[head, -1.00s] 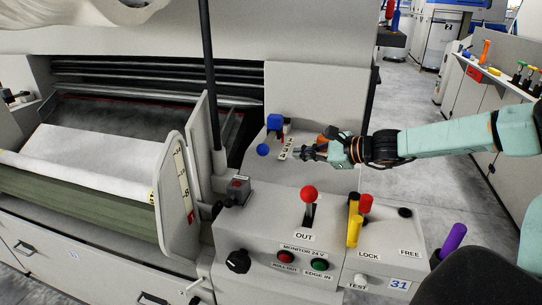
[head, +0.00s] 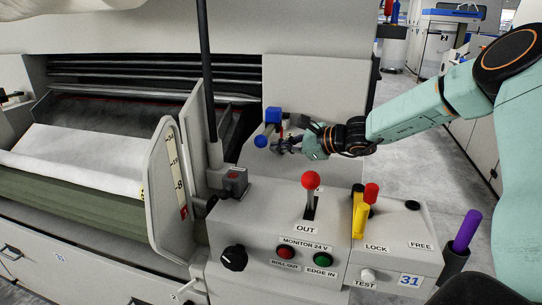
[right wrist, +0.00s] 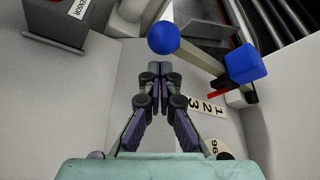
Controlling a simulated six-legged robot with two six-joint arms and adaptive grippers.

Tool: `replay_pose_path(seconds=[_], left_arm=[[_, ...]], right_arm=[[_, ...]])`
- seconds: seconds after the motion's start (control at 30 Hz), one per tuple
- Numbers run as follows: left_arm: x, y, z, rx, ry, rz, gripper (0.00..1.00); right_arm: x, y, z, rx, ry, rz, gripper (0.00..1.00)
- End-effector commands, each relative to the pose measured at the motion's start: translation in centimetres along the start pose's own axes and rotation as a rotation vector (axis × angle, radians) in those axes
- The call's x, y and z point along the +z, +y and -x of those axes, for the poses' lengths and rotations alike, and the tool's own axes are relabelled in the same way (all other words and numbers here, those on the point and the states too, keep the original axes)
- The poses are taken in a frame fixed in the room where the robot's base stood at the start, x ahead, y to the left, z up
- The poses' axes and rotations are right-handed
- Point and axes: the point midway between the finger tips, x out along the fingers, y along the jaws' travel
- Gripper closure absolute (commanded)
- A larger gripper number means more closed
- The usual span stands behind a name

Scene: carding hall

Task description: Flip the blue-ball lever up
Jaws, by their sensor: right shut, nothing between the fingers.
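The blue ball (head: 260,141) is the end of a lever that runs up to a blue block (head: 273,115) on the grey machine behind the control box. In the right wrist view the ball (right wrist: 163,37) lies just beyond my fingertips, and its rod leads right to the blue block (right wrist: 244,62). My right gripper (head: 281,147) is shut and empty, its tips close to the right of the ball. It also shows in the right wrist view (right wrist: 151,70). I cannot tell whether the tips touch the ball. My left gripper is not in view.
A red-ball lever (head: 311,181) stands on the control box in front, beside yellow and red handles (head: 361,212). A grey sensor box (head: 234,181) sits left of the gripper. A number label (right wrist: 209,107) lies below the lever mount. A dark pole (head: 208,70) rises at left.

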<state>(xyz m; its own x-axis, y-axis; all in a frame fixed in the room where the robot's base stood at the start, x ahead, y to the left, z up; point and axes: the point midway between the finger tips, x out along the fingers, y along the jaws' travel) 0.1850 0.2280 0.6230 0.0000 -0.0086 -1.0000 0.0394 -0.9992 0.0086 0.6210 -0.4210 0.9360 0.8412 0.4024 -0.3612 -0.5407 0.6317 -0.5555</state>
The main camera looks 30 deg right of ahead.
Motion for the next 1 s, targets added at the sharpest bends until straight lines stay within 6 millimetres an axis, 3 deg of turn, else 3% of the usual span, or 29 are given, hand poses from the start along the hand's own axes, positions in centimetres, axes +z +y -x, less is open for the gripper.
replay_pose_path(seconds=[0.33, 0.8, 1.0], left_arm=[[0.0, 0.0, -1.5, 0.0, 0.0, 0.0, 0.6], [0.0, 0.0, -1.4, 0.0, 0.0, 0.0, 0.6], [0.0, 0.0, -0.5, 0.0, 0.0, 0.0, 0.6]], right_arm=[[-0.1, 0.1, -2.9, 0.0, 0.001, 0.001, 1.0], [0.1, 0.0, -3.0, 0.0, -0.001, -0.002, 1.0], [0.6, -0.4, -2.8, 0.009, -0.001, -0.02, 1.0]])
